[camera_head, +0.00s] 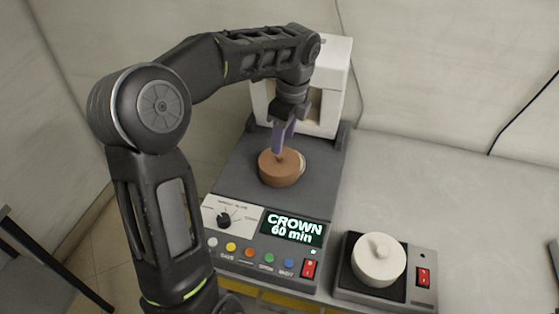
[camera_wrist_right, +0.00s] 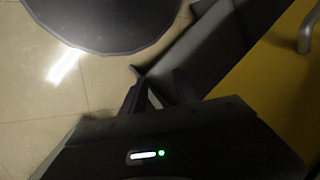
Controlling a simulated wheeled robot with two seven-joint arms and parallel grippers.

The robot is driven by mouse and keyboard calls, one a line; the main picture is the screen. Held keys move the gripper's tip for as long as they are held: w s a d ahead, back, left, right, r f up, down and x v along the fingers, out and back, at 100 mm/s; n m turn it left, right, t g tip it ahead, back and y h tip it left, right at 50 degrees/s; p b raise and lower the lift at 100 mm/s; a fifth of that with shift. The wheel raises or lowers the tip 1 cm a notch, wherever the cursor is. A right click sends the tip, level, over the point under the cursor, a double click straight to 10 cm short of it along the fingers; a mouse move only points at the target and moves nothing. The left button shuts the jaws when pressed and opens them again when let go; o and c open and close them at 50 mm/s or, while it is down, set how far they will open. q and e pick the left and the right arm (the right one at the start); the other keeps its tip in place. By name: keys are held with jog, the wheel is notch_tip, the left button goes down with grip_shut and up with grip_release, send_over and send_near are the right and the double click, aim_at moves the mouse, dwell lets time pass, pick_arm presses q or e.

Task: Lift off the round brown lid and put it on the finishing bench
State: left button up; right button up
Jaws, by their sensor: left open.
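The round brown lid (camera_head: 279,170) sits on the dark top plate of a machine in the head view, with a pale round edge showing just behind its right side. My left gripper (camera_head: 281,149) points down over the lid, its purple fingertips at the small knob on top. Its jaws are open; whether the fingers touch the knob is hard to tell. My right gripper (camera_wrist_right: 155,92) shows in the right wrist view, low beside a yellow surface and away from the lid. The gap between its fingers is dark and looks empty.
The machine's front panel has a display (camera_head: 293,229) reading CROWN 60 min. A white lidded pot (camera_head: 378,260) stands on a small unit (camera_head: 423,291) at the lower right. The grey bench top (camera_head: 450,190) to the right is clear. A white housing (camera_head: 333,85) stands behind the lid.

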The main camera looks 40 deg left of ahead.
aim_at(280, 159)
pick_arm(q)
jog(key=f, duration=0.3)
jog(key=f+p, duration=0.1)
jog(key=f, duration=0.1)
jog(key=shift+s+a, duration=0.2)
jog(key=shift+a, duration=0.15)
jog(key=shift+c, duration=0.5)
grip_shut()
dwell(0.3)
